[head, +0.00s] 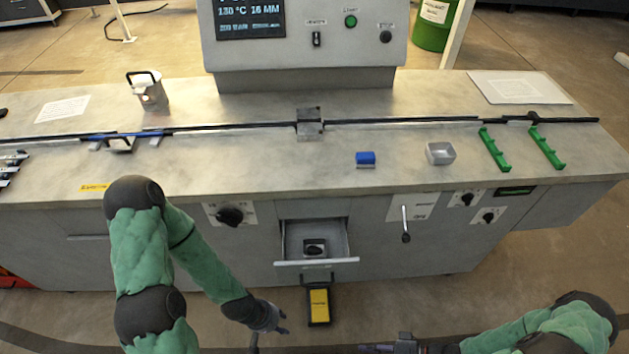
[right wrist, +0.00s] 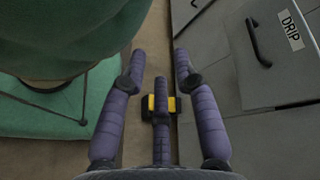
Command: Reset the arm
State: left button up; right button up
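My left arm with green sleeves reaches down in front of the bench in the head view. Its dark gripper (head: 284,322) hangs low, below the open drawer and left of the yellow floor pedal, with its fingers spread and nothing seen between them. My right arm comes in from the lower right. Its gripper (head: 372,347) is at the bottom edge, partly cut off. In the right wrist view, the right gripper (right wrist: 158,70) has its purple fingers spread apart, holding nothing. A yellow and black item shows beyond the fingers.
The metal bench (head: 240,170) spans the view. Its drawer (head: 316,262) stands open with a dark knob part inside. A yellow pedal (head: 319,305) is on the floor. A lever (head: 405,225) and knob (head: 230,215) are on the front. A blue block (head: 366,157) and grey box (head: 440,153) stand on top.

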jog(key=w+a+n+g+h, duration=0.2)
jog(key=w+a+n+h, duration=0.3)
jog(key=w+h, duration=0.4)
jog(key=shift+a+f+h, duration=0.3)
jog(key=shift+a+f, duration=0.05)
jog(key=shift+a, duration=0.3)
